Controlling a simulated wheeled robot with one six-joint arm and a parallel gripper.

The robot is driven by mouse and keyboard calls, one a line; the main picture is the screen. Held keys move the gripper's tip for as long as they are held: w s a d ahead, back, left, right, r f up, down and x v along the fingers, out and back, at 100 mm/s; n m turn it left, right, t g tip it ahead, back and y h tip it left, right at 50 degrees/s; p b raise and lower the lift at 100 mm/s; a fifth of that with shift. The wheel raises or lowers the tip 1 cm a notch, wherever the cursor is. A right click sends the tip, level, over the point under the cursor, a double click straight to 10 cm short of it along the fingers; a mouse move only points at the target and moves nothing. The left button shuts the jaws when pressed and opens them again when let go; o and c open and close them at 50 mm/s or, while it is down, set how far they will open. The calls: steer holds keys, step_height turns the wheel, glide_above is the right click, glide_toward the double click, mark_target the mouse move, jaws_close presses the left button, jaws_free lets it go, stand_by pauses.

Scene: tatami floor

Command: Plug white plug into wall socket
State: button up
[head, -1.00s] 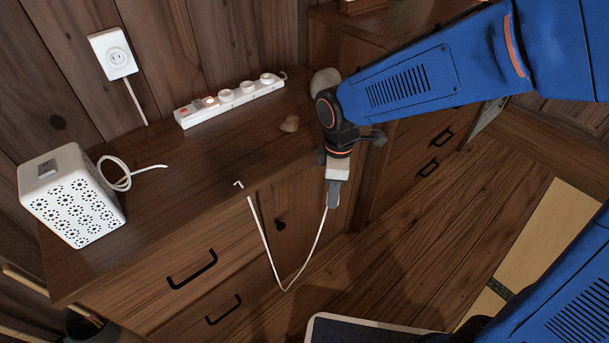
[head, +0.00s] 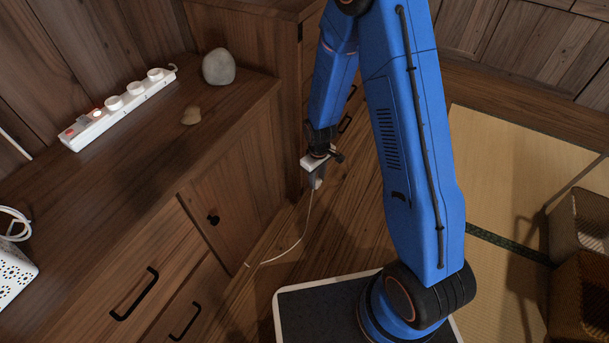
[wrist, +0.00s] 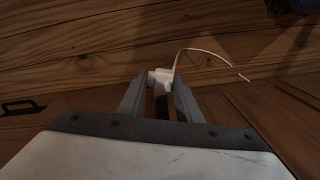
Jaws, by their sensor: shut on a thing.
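My gripper (head: 316,178) hangs in front of the cabinet, below the level of its top, and is shut on the white plug. In the wrist view the white plug (wrist: 161,78) sits between the two grey fingertips. Its white cord (head: 303,233) hangs down and curves left in the head view. The cord also shows in the wrist view (wrist: 205,52). The wall socket is outside both current views; only a short piece of white wall cable (head: 14,143) shows at the left edge.
A white power strip (head: 118,110) with a red switch lies on the cabinet top (head: 110,170). A white patterned box (head: 12,272) is partly in view at left. Woven baskets (head: 580,290) stand at right.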

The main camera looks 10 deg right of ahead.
steer(key=w+d+f+m, duration=0.3)
steer(key=d+f, duration=0.3)
steer(key=f, duration=0.2)
steer(key=w+d+f+m, duration=0.4)
steer(key=w+d+f, duration=0.1)
steer(key=f, duration=0.4)
steer(key=shift+w+d, duration=0.35)
steer(key=shift+w, duration=0.35)
